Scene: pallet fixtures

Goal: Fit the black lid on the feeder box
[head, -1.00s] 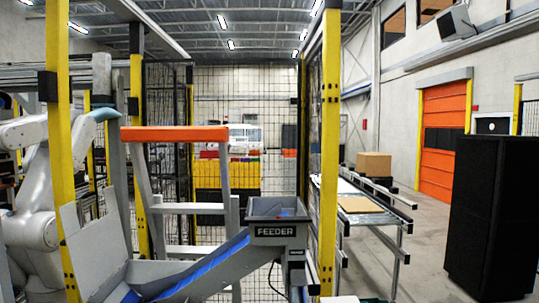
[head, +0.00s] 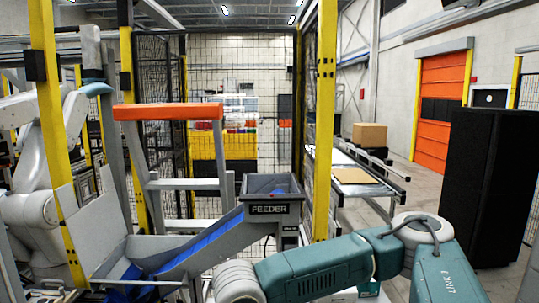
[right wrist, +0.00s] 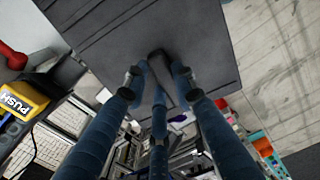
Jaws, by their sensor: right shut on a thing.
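The feeder box (head: 271,209) is a dark grey hopper with an open top, labelled FEEDER. It stands at the head of a chute, and something blue and reddish shows inside it. In the right wrist view, my right gripper (right wrist: 159,78) has its fingers closed around the small dark handle of the black lid (right wrist: 120,40). The lid is a flat dark panel that fills the upper middle of that view. In the head view my right arm reaches in from the lower right, below the box; its gripper and the lid are out of that frame. My left gripper is not in view.
A yellow post (head: 326,120) stands just right of the box. A wire mesh fence (head: 240,75) is behind. A roller conveyor (head: 370,185) with a cardboard box (head: 370,135) runs at right. A tall black cabinet (head: 490,185) stands far right. A yellow PUSH unit (right wrist: 22,100) shows in the wrist view.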

